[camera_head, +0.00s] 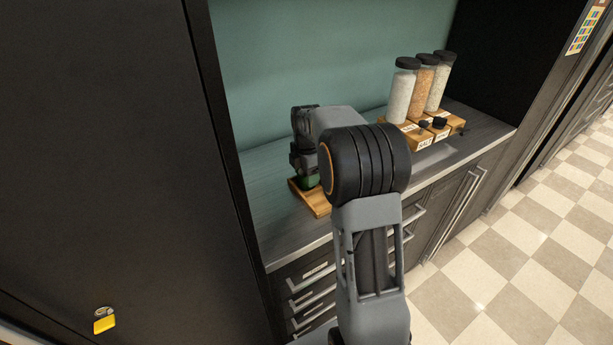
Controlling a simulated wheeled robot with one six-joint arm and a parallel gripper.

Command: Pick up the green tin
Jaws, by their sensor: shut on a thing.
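The green tin (309,181) shows as a small dark green piece above a wooden board (315,201) on the dark counter. My gripper (303,165) is at the tin, shut on it, and covers its upper part. My arm hides the tin's right side and part of the board. I cannot tell whether the tin touches the board.
Three tall jars with black lids, one of them orange (422,91), stand on wooden bases at the counter's right. A dark cabinet side (120,150) closes the left, with a yellow padlock (104,320). A teal wall (300,50) stands behind.

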